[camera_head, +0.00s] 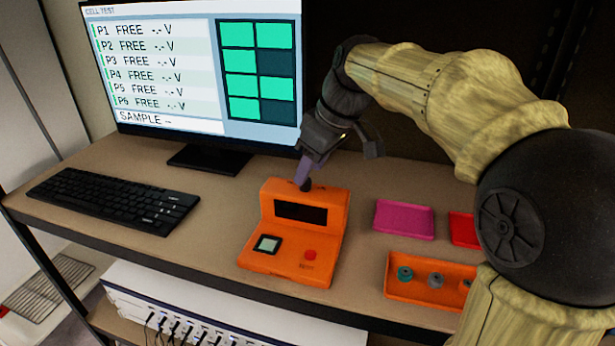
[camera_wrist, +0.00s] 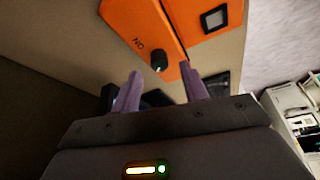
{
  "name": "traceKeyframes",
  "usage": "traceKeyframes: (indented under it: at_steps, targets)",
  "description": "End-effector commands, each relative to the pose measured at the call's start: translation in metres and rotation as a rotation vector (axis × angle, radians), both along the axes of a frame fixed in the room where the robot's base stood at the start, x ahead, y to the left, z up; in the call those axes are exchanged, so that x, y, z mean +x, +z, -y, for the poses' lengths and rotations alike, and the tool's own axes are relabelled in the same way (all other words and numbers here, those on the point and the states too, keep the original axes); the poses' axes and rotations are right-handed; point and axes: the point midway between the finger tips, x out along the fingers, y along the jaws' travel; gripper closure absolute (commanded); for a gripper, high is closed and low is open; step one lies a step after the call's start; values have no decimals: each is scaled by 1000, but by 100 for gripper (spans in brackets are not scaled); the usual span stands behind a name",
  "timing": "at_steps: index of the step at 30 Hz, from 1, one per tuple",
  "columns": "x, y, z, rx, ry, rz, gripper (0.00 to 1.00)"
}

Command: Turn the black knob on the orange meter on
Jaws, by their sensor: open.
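The orange meter (camera_head: 290,235) stands on the desk, with a dark blank display, a small square window and a red button on its front. It also shows in the wrist view (camera_wrist: 202,14). The black knob (camera_wrist: 150,46) sits on the meter's top face beside the lettering "ON". In the head view the knob (camera_head: 305,186) is small and partly covered by a finger. My gripper (camera_wrist: 160,82) is open, its two purple fingers apart, with the knob between and just beyond the tips in the wrist view. In the head view my gripper (camera_head: 303,172) points down at the knob from above.
A monitor (camera_head: 200,65) and a keyboard (camera_head: 115,197) are at the left. A magenta tray (camera_head: 404,219), a red tray (camera_head: 463,229) and an orange tray (camera_head: 425,292) with several small round pieces lie to the right. The desk's front edge runs close below the meter.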

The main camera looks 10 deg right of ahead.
Motion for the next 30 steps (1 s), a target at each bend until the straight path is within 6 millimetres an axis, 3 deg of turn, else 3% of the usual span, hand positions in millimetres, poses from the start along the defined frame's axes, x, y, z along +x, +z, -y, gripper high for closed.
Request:
traceKeyframes:
  at_steps: [6,15,22,30]
  targets:
    - [6,-23,-8,1,0,-2,56]
    - [6,-25,-8,1,0,1,56]
    - [6,-25,-8,1,-1,0,99]
    - [6,-24,-8,0,-12,0,100]
